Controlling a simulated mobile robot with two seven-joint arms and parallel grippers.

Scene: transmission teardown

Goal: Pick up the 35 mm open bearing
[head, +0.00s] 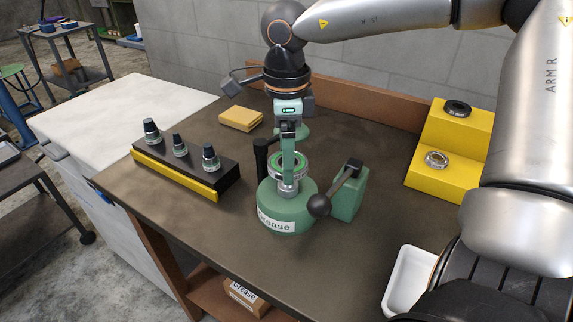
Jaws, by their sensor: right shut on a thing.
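A ring-shaped silver bearing with a green band (288,167) sits at the top of the round green grease station (286,208), which has a "Grease" label. I take it to be the 35 mm open bearing; its size cannot be read. My right gripper (289,160) reaches down from above and is shut on this bearing, its fingers hiding part of the ring. I cannot tell whether the bearing is clear of the station. My left gripper is not in view.
A green block with a black ball-ended lever (347,190) stands close right of the station. A black rack with several tools (190,170) is at left. A yellow stepped stand (450,140) at right holds a black ring (456,108) and a silver bearing (436,159). A white tray (408,280) lies front right.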

